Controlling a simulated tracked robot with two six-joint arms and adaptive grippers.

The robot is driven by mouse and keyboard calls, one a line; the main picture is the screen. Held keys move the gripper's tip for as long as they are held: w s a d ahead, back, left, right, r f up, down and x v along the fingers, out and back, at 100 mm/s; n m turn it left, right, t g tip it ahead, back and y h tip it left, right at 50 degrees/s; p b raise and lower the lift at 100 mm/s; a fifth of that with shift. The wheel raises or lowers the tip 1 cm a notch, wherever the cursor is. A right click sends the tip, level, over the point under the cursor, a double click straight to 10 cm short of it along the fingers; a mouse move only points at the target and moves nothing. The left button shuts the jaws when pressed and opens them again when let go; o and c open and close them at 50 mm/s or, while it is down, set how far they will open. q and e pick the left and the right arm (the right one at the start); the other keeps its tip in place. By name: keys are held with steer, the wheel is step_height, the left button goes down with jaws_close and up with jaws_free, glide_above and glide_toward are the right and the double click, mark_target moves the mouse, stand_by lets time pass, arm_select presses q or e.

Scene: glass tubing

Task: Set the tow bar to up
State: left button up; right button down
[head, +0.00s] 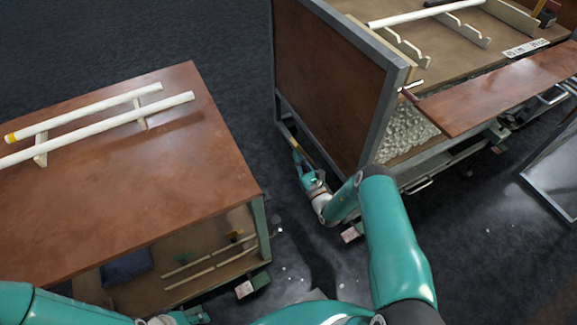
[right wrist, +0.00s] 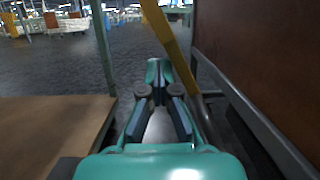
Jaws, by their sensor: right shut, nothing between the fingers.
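The tow bar (right wrist: 172,45) shows in the right wrist view as a yellow bar with a grey lower part. It slopes from the top middle down to the right, beside the cart's brown end panel (right wrist: 257,50). My right gripper (right wrist: 158,68) is shut and empty, just left of the bar; I cannot tell whether it touches it. In the head view the right gripper (head: 302,166) is low beside the cart's end panel (head: 325,75), and the bar is mostly hidden there. My left gripper (head: 190,316) is only partly visible at the bottom edge.
A brown-topped table (head: 130,190) with two white tubes (head: 110,130) on supports stands at left. The cart holds a tray of clear glass pieces (head: 405,132) and a brown board (head: 500,90). Dark floor lies between table and cart.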

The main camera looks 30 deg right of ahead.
steer(key=d+r+m+h, duration=0.1)
steer(key=d+r+m, duration=0.1)
steer(key=d+m, duration=0.2)
steer(key=shift+s+d+r+h+b, duration=0.2)
steer(key=shift+d+r+h+b, duration=0.2)
steer(key=shift+d, duration=1.1)
